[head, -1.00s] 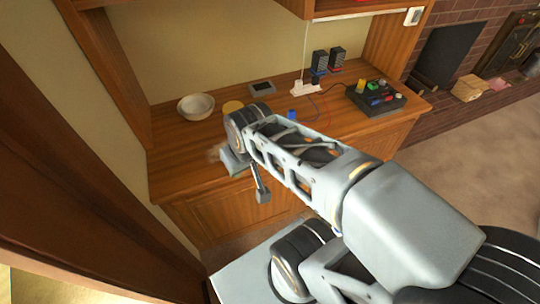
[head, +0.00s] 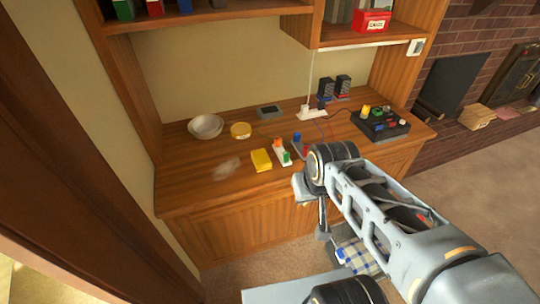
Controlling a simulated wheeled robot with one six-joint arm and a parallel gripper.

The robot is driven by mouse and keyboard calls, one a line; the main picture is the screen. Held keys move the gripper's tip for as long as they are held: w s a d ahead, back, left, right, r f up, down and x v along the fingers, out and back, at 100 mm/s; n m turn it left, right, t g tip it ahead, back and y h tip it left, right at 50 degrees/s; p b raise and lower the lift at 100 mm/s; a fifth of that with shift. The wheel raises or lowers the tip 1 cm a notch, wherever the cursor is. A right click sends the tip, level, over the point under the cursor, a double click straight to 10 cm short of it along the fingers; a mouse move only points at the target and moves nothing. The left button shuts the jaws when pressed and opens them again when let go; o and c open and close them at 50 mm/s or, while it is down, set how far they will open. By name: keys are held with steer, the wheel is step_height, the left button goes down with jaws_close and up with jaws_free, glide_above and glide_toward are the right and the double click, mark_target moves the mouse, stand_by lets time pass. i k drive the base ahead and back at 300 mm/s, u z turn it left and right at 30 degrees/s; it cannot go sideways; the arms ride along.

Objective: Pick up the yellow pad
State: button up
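The yellow pad (head: 261,160) is a small yellow block lying on the wooden counter, left of the middle in the head view. It is in full view, with nothing on it. My gripper (head: 324,231) hangs below the arm's far joint, in front of the counter's front edge. It is to the right of the pad, nearer to me and apart from it. It shows small and partly behind my arm, so I cannot tell whether its fingers are open.
A black tray (head: 380,126) is farther right. The counter's front left is mostly clear.

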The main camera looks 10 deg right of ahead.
mark_target(262, 161)
steer(key=i, duration=0.95)
steer(key=u, duration=0.3)
